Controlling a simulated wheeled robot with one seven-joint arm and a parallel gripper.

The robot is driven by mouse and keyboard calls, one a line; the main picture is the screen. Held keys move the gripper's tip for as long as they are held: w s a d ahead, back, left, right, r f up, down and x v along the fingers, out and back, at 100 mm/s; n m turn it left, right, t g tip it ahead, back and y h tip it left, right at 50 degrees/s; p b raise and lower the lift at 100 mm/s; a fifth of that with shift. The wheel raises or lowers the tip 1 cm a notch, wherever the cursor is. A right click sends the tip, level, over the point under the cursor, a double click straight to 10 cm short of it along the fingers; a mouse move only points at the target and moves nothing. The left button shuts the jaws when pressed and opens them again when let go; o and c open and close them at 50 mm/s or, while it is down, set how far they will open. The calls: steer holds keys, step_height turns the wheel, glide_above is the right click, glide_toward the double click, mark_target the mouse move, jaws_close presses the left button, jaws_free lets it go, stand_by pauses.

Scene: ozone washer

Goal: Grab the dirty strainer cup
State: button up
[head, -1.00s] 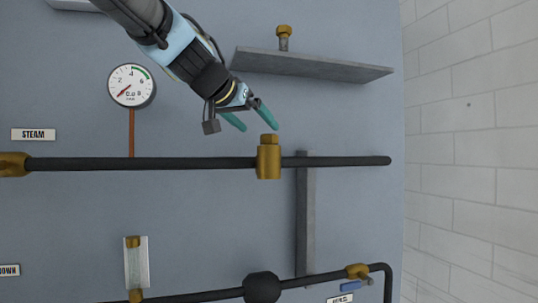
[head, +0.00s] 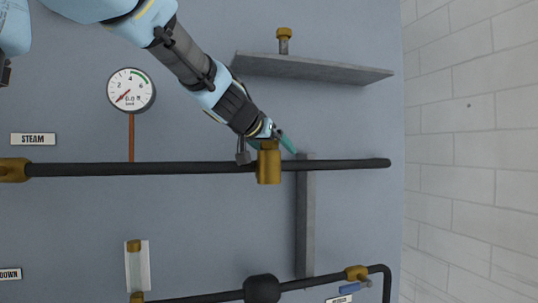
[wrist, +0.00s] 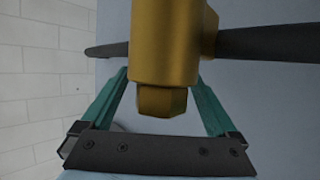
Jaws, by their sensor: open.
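A brass fitting (head: 269,168) sits on the dark horizontal pipe, with a hex-shaped brass end (head: 268,145) on its upper side. In the wrist view the hex end (wrist: 161,102) projects from the brass body (wrist: 165,45) toward my gripper. I cannot see a strainer cup inside the fitting or tell any dirt. One finger is partly hidden by the fitting in the head view.
A grey shelf (head: 320,70) at the upper right bears a brass-headed piece with a grey stem (head: 284,40). The dark pipe (head: 150,168) runs behind the fingers. A pressure gauge (head: 131,91) is at the left, and a grey vertical bar (head: 305,225) below the pipe.

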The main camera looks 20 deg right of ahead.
steer(key=shift+c, duration=0.2)
jaws_close()
stand_by(0.5)
